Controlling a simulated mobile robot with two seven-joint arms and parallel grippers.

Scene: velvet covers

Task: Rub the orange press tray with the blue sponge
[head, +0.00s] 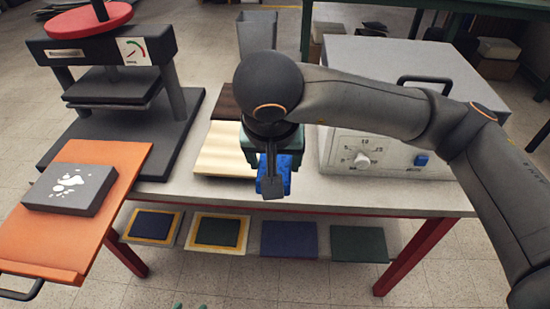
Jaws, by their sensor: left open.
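The orange press tray (50,235) is at the left, sticking out past the table's front edge. A dark grey block with white blotches lies on it. The blue sponge (286,166) is at the middle of the table, near the front edge, partly hidden by my gripper.
A black press (110,60) with a red wheel stands behind the tray. A pale wooden board (215,158) lies left of my gripper. A grey box with a dial (395,135) stands at the right. Several flat pads are on the shelf below (290,240).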

